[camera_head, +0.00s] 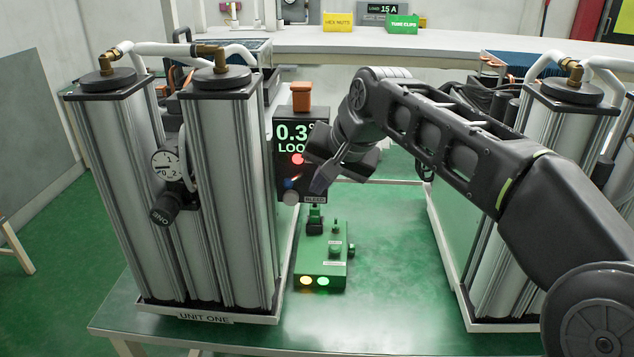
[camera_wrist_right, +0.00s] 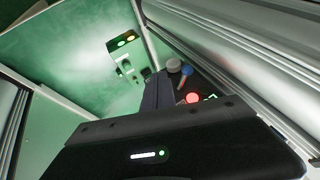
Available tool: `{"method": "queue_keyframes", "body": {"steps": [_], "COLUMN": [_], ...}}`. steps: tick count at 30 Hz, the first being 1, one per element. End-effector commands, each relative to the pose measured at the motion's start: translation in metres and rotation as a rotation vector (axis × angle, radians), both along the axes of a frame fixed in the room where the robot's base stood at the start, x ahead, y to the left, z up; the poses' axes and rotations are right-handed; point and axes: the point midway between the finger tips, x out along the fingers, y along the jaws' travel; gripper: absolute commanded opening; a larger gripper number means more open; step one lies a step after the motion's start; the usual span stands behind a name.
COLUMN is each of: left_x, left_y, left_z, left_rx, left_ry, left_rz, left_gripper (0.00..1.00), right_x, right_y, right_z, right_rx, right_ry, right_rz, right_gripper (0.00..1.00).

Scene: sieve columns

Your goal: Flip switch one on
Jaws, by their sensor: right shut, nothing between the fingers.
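A dark panel (camera_head: 286,170) stands beside the left unit. Its display reads "0.3" and "LOO", partly covered by my right gripper. Below the display are a red light or button (camera_head: 298,159), a small blue part (camera_head: 290,183) and a grey knob (camera_head: 291,198) near a "BLEED" label. The red (camera_wrist_right: 193,98), blue (camera_wrist_right: 186,71) and grey (camera_wrist_right: 173,65) parts also show in the right wrist view. My right gripper (camera_head: 321,184) is shut and empty, its tips close to the panel's lower right; contact cannot be told. No label reading "switch one" is legible. My left gripper is not in view.
A green box (camera_head: 320,268) with a yellow and a green light sits on the green table (camera_head: 390,290). The "UNIT ONE" columns (camera_head: 222,200) stand left, similar columns (camera_head: 565,130) right. An orange container (camera_head: 301,96) tops the panel.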

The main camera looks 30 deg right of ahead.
Motion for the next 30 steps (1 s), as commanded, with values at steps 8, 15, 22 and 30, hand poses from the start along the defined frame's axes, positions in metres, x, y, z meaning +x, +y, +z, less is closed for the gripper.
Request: {"method": "queue_keyframes", "body": {"steps": [8, 15, 22, 30], "left_x": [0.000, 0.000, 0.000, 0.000], "left_y": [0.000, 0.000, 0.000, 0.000], "left_z": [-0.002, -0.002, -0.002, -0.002], "left_rx": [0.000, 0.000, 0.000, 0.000], "left_ry": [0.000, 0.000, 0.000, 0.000], "left_rz": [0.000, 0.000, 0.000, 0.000], "left_gripper": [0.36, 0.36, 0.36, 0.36], "right_x": [-0.021, -0.040, -0.046, -0.046], "right_y": [0.014, 0.027, 0.031, 0.031], "right_z": [0.041, 0.075, 0.085, 0.085], "right_rx": [0.000, 0.000, 0.000, 0.001], "right_ry": [-0.005, -0.002, -0.001, -0.001], "right_rz": [0.002, 0.001, 0.001, 0.000], "right_gripper": [0.00, 0.00, 0.00, 0.00]}}
